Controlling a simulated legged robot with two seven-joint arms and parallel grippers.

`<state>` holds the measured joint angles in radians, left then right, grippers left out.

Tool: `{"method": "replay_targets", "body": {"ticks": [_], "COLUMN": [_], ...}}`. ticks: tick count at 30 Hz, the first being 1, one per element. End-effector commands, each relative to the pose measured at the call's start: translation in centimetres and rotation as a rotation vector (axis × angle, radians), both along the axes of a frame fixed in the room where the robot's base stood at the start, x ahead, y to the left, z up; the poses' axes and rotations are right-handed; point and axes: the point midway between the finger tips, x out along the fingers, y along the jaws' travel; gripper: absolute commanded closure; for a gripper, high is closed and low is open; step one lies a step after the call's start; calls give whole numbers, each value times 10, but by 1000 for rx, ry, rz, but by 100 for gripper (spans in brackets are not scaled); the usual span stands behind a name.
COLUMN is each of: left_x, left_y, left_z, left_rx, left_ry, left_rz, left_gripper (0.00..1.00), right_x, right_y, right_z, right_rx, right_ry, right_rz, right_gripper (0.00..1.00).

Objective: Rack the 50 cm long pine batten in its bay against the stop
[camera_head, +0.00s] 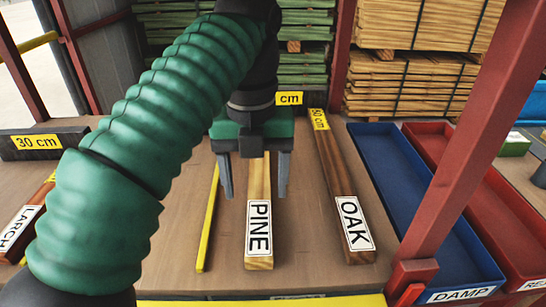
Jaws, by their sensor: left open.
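The pine batten (260,190) is a pale wooden bar labelled PINE. It lies lengthwise on the brown deck, its near end toward me, and its far end is hidden behind my gripper. My left gripper (255,194) points down over the batten with open jaws, one finger on each side of it in the picture. I cannot tell how far above the deck the fingertips are. A dark stop block (297,112) with a yellow label ending in "cm" stands behind; the gripper covers part of it. Whether the batten touches it is hidden. My right gripper is not in view.
A yellow strip (208,222) lies left of the pine. A dark oak batten (337,170) lies right. A larch batten (22,222) and a 30 cm block (38,143) are far left. Blue DAMP (372,150) and red trays (487,190) stand right, behind a red post (470,130).

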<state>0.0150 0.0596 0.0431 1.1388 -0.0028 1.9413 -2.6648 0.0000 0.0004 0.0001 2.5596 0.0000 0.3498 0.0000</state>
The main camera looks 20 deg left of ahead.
Motion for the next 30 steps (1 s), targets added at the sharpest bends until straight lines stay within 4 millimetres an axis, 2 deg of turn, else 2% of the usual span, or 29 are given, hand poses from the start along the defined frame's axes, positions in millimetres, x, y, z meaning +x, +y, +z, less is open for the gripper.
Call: {"method": "replay_targets", "body": {"ticks": [14, 17, 24, 30], "left_x": [1, 1, 0, 0], "left_y": [0, 0, 0, 0], "left_z": [-3, -14, -57, -75], "left_rx": [0, 0, 0, 0], "left_ry": [2, 3, 2, 2], "left_rz": [-1, -1, -1, -1], "left_gripper": [34, 34, 34, 34], "right_x": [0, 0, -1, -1], "right_y": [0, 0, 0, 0], "right_z": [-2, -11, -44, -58], "right_rx": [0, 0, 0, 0], "right_ry": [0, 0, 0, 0], "right_rz": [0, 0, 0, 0], "right_gripper": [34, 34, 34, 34]}}
